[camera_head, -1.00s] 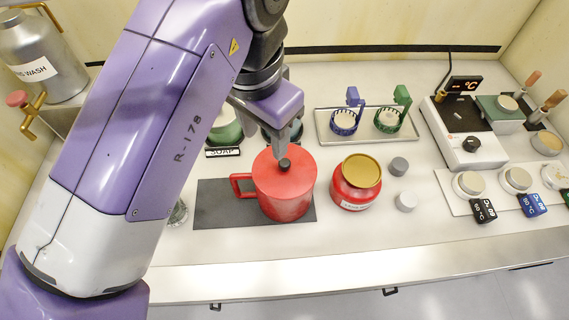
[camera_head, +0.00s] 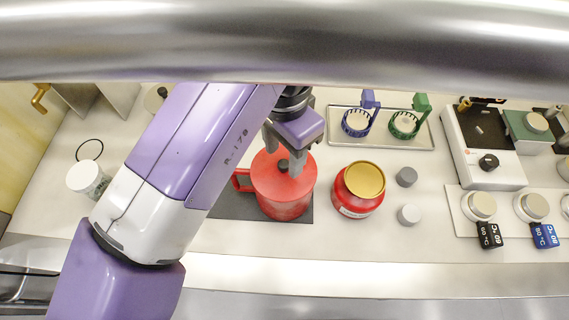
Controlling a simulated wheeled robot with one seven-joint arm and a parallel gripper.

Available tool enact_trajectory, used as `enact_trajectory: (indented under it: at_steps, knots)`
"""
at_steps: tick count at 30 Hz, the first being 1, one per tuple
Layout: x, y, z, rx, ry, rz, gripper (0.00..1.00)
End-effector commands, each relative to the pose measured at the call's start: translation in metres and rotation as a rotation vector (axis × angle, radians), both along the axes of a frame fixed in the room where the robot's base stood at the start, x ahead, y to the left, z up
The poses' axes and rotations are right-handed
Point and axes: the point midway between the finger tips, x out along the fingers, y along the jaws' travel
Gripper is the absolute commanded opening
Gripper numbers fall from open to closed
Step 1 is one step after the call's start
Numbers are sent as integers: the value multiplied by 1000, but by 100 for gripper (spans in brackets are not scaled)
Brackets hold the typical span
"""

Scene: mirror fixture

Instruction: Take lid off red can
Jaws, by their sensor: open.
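A red can (camera_head: 284,201) with a side handle stands on a dark mat (camera_head: 229,206), closed by a red lid with a black knob (camera_head: 283,166). My gripper (camera_head: 283,162) is open and points down over this lid. Its two fingers appear on either side of the knob; I cannot tell whether they touch it. To the right stands a separate round red jar (camera_head: 357,196) with a gold lid (camera_head: 365,180) and a white label.
Two small grey cylinders (camera_head: 406,177) stand right of the jar. A tray (camera_head: 421,134) behind holds blue and green handled holders. A white device (camera_head: 488,157) stands at right. A large metal bar (camera_head: 300,40) hides the back of the scene. The counter's front strip is clear.

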Motion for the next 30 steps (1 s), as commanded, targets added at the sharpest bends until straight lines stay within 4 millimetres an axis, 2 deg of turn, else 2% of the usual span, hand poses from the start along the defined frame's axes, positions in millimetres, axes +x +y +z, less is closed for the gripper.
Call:
enact_trajectory:
  at_steps: [6,13,14,21,30]
  knots:
    - [0,0,-22,1,-1,0,47]
    - [0,0,-24,1,-1,0,47]
    - [0,0,-24,1,-1,0,45]
    - [0,0,-24,1,-1,0,0]
    - [0,0,-24,1,-1,0,0]
